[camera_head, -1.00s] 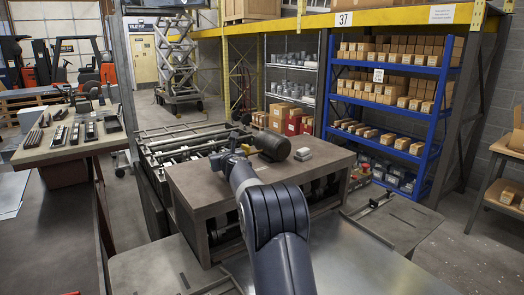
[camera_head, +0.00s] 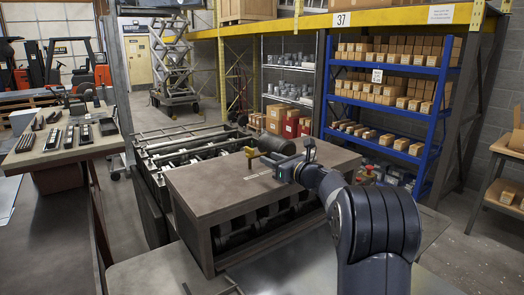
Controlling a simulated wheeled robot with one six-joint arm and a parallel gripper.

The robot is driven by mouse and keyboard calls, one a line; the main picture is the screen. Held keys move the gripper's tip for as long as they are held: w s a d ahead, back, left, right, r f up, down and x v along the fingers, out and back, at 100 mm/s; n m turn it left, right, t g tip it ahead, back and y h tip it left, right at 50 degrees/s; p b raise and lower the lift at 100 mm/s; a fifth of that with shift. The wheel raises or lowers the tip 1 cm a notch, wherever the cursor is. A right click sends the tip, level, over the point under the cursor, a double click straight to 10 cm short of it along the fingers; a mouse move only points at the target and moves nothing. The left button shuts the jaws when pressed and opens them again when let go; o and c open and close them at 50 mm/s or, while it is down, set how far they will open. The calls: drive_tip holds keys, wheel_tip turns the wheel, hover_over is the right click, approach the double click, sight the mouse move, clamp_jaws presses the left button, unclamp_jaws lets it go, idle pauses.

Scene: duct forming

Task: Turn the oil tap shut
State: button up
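A small yellow piece (camera_head: 249,154), which looks like the oil tap's handle, stands at the back of the brown machine top (camera_head: 205,184). A dark horizontal cylinder (camera_head: 274,144) lies just behind and to its right, partly covered by my wrist. My gripper (camera_head: 266,160) reaches in from the right, pointing left at the yellow piece. Its tip is at or very close to the yellow piece; I cannot tell if they touch. The fingers are too small and overlapped to show whether they are open or shut.
A roller frame (camera_head: 185,146) stands behind the machine top. A workbench with dark tools (camera_head: 83,133) is at the left. A blue shelf of boxes (camera_head: 390,100) stands at the back right. The left part of the machine top is clear.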

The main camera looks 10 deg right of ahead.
sight(254, 151)
drive_tip(key=p+x, duration=0.3)
drive_tip(key=x, duration=0.6)
drive_tip(key=shift+w+a+f, duration=0.1)
drive_tip(key=shift+w+a, duration=0.05)
drive_tip(key=shift+w, duration=0.05)
drive_tip(key=shift+c, duration=0.3)
clamp_jaws()
